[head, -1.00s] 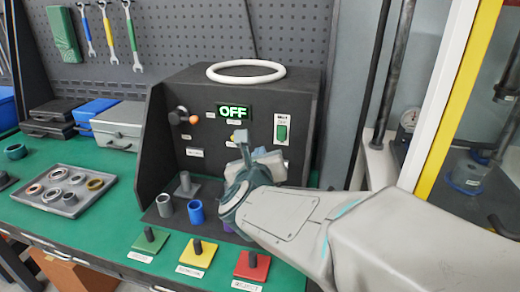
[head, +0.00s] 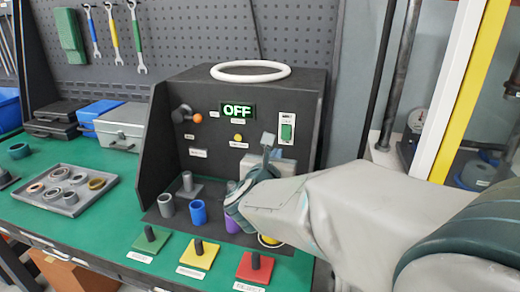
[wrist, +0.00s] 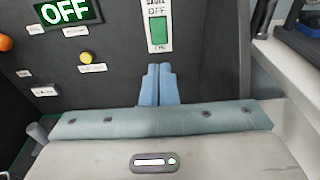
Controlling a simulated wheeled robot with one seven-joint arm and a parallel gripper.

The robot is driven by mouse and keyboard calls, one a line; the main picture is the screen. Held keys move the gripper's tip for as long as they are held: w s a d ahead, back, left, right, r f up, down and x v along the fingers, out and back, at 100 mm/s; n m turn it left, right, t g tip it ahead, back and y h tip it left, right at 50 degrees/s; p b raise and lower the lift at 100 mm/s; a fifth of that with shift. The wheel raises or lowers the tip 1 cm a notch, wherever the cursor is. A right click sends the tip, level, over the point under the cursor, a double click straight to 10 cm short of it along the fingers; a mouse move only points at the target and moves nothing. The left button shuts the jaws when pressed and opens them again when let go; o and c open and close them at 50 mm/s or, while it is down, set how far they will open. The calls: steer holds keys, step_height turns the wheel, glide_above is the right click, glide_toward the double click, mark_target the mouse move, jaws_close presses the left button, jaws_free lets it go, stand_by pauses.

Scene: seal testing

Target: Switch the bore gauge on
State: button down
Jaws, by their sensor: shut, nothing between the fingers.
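The bore gauge is a dark box (head: 215,155) on the green bench, with a lit display (head: 238,111) reading OFF in green. The display also shows in the wrist view (wrist: 67,10). At its right is a white switch plate with a green rocker (head: 287,131), lettered OFF at the top in the wrist view (wrist: 158,32). My gripper (head: 268,140) is shut and empty in front of the panel, left of and slightly below the rocker. In the wrist view its blue fingertips (wrist: 158,70) point up just below the plate. I cannot tell whether they touch the panel.
A yellow button (head: 238,138) and an orange-tipped knob (head: 197,118) are on the same panel. A white ring (head: 250,77) lies on top. A yellow-edged frame is at right.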

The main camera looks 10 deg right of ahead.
mark_target(286, 139)
steer(key=x, duration=0.9)
steer(key=shift+w+d+p, duration=0.1)
steer(key=shift+w+p, duration=0.2)
steer(key=shift+w, duration=0.05)
steer(key=shift+w+d+f+b, duration=0.15)
steer(key=shift+f+b, duration=0.2)
steer(key=shift+b, duration=0.75)
steer(key=shift+a+r+t, duration=0.25)
steer(key=shift+r+t, duration=0.05)
steer(key=shift+d, duration=0.15)
steer(key=shift+s+f+b, duration=0.15)
steer(key=shift+s+b, duration=0.05)
steer(key=shift+b, duration=0.1)
steer(key=f+b+v, duration=0.2)
steer(key=v, duration=1.1)
steer(key=shift+s+a+f, duration=0.2)
steer(key=shift+a+f, duration=0.1)
steer(key=shift+a, duration=0.05)
